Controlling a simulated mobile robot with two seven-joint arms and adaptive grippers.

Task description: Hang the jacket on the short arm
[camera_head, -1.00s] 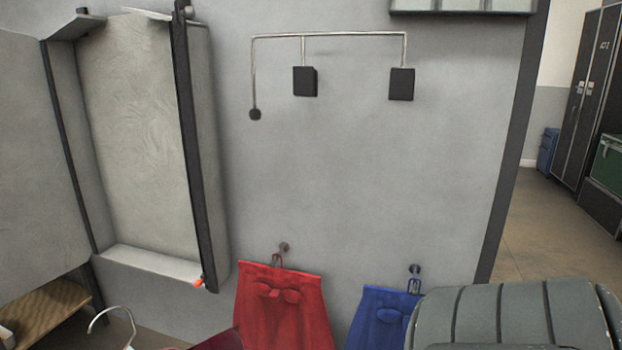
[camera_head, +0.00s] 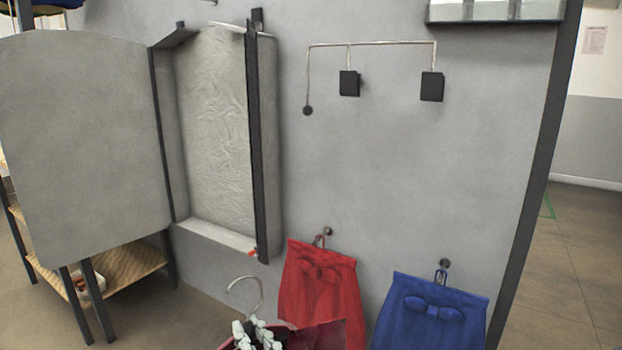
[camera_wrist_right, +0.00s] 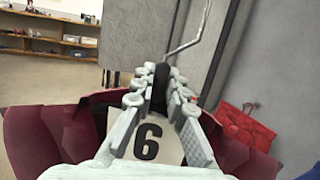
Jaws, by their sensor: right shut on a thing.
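The dark red jacket (camera_head: 318,336) shows at the bottom of the head view, with its hanger hook (camera_head: 245,283) standing up above it. My right gripper (camera_head: 258,334) is shut at the hanger's neck, below the hook. Which part is the short arm I cannot tell. My left gripper is out of view.
A red garment (camera_head: 320,295) and a blue garment (camera_head: 430,312) hang on wall hooks below the rail. A grey wall cabinet stands open, its door (camera_head: 85,140) swung left. A wooden shelf (camera_head: 130,265) is below it. The wall under the rail is bare.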

